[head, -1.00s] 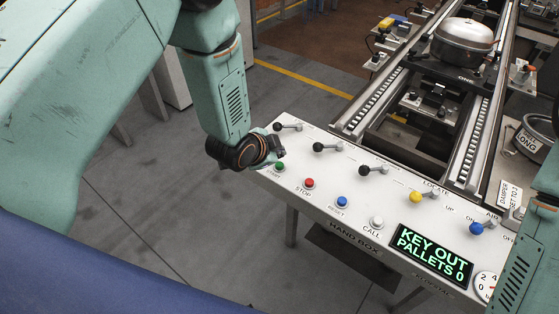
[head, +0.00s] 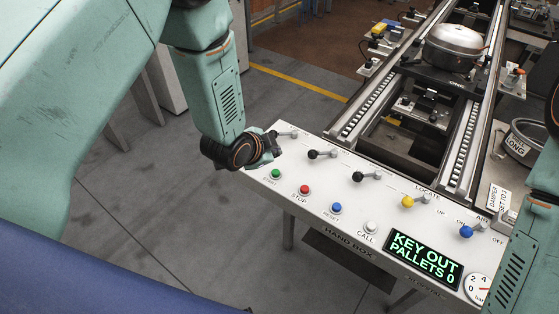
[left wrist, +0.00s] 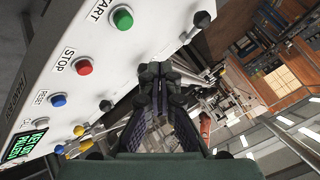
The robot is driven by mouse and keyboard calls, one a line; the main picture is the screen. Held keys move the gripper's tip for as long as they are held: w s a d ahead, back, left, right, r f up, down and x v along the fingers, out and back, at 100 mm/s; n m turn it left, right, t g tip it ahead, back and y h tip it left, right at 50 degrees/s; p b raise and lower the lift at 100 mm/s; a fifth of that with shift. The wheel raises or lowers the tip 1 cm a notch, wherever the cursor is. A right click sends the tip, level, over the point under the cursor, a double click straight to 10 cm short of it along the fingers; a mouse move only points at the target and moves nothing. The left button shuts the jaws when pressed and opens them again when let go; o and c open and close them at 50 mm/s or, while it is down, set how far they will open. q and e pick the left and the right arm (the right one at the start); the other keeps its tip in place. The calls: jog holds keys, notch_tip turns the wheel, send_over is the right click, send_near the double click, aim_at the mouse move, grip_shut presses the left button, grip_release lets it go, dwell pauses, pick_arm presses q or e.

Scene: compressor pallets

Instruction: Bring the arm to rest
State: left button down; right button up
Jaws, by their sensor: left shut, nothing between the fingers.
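My left arm comes in from the left in the head view. Its gripper (head: 270,145) is at the left end of the white control panel (head: 300,205), close to a lever there. In the left wrist view the left gripper's fingers (left wrist: 155,75) are together with nothing between them. The green START button (head: 276,174) and red STOP button (head: 305,189) lie just in front of the gripper. Whether the fingers touch the panel or the lever is unclear. My right arm shows at the right edge of the head view, but its gripper is out of view.
The panel also holds black-knobbed levers (head: 358,177), a yellow knob (head: 407,202), a blue knob (head: 466,231) and a display (head: 424,258) reading KEY OUT, PALLETS 0. Behind it, rails carry a silver compressor (head: 453,48). Open grey floor (head: 150,220) lies left of the panel.

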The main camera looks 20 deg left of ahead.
pick_arm(q)
jog(key=shift+s+n, duration=0.1)
jog(key=shift+n, duration=0.5)
jog(key=s+a+f+n+g+b, duration=0.2)
jog(key=s+f, duration=0.5)
jog(key=s, duration=0.5)
jog(key=s+a+f+n+g+y+b, duration=0.1)
jog(key=s+a+f+n+g+b, duration=0.1)
jog(key=s+f+n+g+b, duration=0.2)
jog(key=s+a+f+n+g+y+b, duration=0.1)
jog(key=s+f+n+b, duration=0.4)
jog(key=s, duration=1.6)
notch_tip(320, 180, down, 6)
jog(key=shift+a+r+g, duration=0.2)
jog(key=shift+a+g, duration=0.45)
jog(key=shift+g, duration=0.35)
